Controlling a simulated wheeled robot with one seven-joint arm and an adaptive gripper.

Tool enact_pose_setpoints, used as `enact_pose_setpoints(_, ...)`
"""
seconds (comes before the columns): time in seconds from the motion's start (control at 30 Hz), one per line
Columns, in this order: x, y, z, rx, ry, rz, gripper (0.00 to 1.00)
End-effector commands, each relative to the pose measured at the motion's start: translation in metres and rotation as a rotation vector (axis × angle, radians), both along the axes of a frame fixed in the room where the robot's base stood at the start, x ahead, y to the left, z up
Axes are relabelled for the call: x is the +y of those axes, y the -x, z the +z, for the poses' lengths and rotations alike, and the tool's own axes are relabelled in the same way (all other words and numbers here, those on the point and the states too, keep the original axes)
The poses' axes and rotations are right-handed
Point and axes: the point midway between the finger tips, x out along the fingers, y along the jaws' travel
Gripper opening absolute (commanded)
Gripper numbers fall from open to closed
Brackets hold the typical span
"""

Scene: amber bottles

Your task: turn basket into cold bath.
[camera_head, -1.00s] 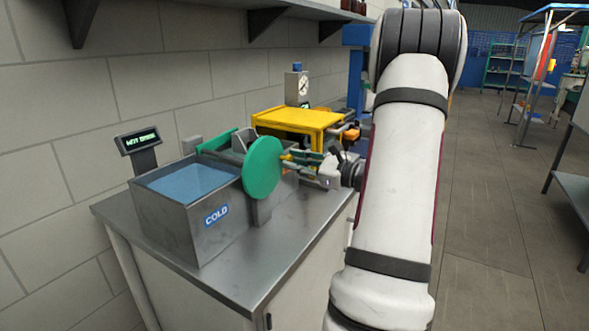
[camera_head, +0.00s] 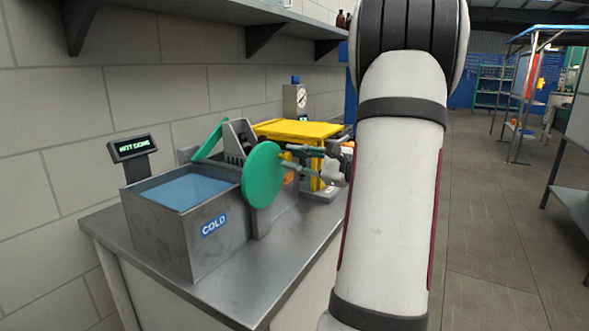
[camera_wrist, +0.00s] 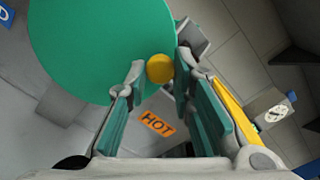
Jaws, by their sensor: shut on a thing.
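The cold bath (camera_head: 160,232) is a grey open tank of blue water with a blue COLD label, at the front of the bench. A green disc (camera_head: 262,175) stands upright at its right side and also fills the upper left of the wrist view (camera_wrist: 95,40). A yellow knob (camera_wrist: 160,68) sits at the disc's edge. My gripper (camera_head: 290,155) is closed around the knob, its fingers on both sides. A grey slotted piece (camera_head: 238,142), seemingly the basket, shows tilted behind the disc beside a slanted green bar (camera_head: 209,142). Its contents are mostly hidden.
An orange HOT label (camera_wrist: 157,124) is on the grey wall below the knob. A yellow frame (camera_head: 300,129) and a dial clock (camera_head: 296,98) stand behind. A small display (camera_head: 133,147) is at the left. The bench front (camera_head: 290,255) is bare; a shelf (camera_head: 230,8) overhangs.

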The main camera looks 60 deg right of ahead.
Motion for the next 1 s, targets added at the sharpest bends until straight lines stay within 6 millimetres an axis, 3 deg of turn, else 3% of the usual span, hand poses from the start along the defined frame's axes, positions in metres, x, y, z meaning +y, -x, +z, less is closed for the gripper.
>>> enact_pose_setpoints(1.0,0.026,0.000,0.022,-0.048,0.512,0.004,0.00)
